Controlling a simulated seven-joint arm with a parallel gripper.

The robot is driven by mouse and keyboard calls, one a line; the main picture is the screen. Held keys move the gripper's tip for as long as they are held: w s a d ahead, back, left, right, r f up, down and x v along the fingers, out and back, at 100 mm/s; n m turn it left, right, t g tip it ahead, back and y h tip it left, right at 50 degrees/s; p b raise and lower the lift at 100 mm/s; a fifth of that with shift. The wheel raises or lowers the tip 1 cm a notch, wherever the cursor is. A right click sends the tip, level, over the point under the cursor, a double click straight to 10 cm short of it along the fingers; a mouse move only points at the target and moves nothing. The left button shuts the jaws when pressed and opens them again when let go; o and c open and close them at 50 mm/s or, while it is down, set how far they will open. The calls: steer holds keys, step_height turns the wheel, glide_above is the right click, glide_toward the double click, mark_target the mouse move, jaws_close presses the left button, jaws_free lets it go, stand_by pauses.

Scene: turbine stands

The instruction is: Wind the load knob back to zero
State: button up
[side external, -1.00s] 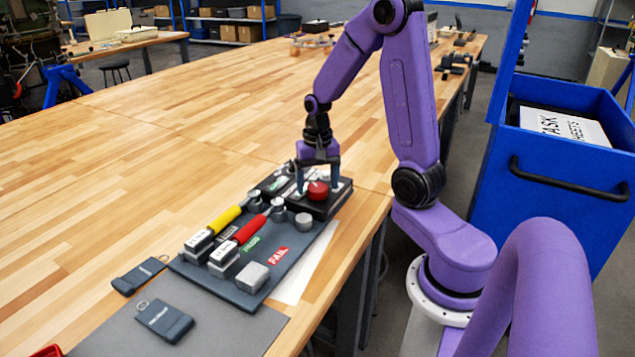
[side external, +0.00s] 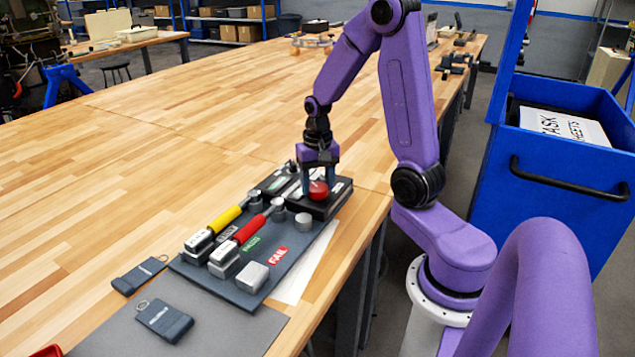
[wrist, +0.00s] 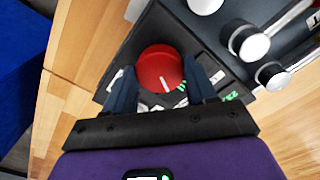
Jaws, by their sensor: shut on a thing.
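The load knob (side external: 319,193) is a round red knob on top of a black box (side external: 333,204) at the far end of the dark board. In the wrist view the red knob (wrist: 158,68) shows a short white pointer line on its top, near the lower edge. My gripper (side external: 318,188) points straight down over the box, with one finger on each side of the knob. The wrist view shows my gripper (wrist: 158,70) shut on it. The fingers and palm hide part of the scale printed around the knob.
Two dark tags (side external: 165,319) lie at the near left. A blue cart (side external: 560,190) stands right.

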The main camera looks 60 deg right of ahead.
mark_target(318, 187)
steer(key=n, duration=0.5)
steer(key=shift+n, duration=0.4)
stand_by(0.4)
steer(key=o, duration=1)
steer(key=shift+o, duration=0.2)
steer(key=shift+r, duration=0.1)
step_height(318, 187, up, 17)
steer(key=shift+r, duration=0.15)
